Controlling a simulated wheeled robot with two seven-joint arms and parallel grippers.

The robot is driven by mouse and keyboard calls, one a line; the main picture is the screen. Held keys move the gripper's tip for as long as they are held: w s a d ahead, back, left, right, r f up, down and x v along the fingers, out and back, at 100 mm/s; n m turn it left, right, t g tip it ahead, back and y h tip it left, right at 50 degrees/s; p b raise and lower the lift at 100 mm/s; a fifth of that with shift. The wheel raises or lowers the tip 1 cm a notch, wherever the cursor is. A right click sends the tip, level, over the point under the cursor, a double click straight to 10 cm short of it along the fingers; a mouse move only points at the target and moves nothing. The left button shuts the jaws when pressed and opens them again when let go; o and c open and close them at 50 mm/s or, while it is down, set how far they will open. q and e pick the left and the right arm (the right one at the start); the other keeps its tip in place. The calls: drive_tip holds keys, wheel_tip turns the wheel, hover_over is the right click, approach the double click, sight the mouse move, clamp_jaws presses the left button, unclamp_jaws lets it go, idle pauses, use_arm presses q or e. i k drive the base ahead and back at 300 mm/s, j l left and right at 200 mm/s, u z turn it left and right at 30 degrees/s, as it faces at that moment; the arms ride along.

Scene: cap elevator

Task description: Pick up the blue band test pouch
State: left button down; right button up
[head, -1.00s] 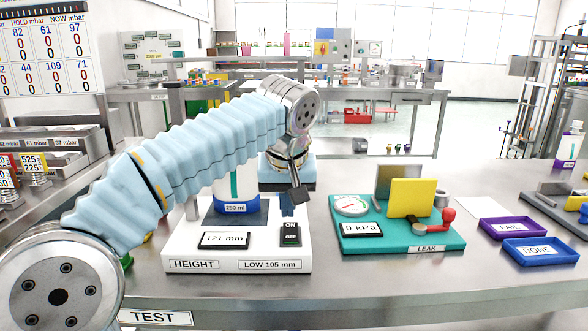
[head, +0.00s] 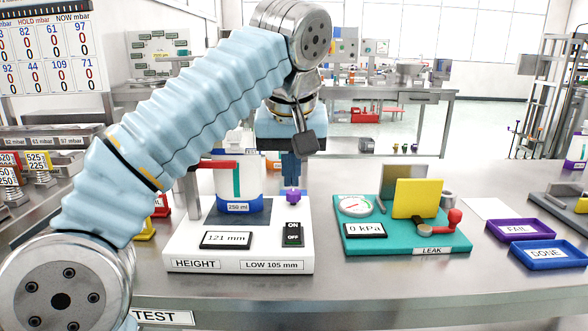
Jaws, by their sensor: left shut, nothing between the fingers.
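The pouch with the blue band (head: 238,207), marked 250 ml, stands upright on the white HEIGHT stand (head: 190,245). It is white with a teal stripe, and my left arm hides its top. My left gripper (head: 291,182) is shut and empty, pointing down to the right of the pouch and apart from it. A small purple piece (head: 293,197) shows just below the fingertips. I cannot tell whether they touch. My right gripper is not in view.
A red bar (head: 216,164) on a post crosses in front of the pouch's upper part. The teal LEAK station (head: 360,245) with a yellow plate stands to the right. Purple FAIL (head: 493,235) and blue DONE (head: 516,264) trays lie further right. The table's front strip is clear.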

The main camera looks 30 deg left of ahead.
sight(239, 190)
drive_tip(key=k, duration=1)
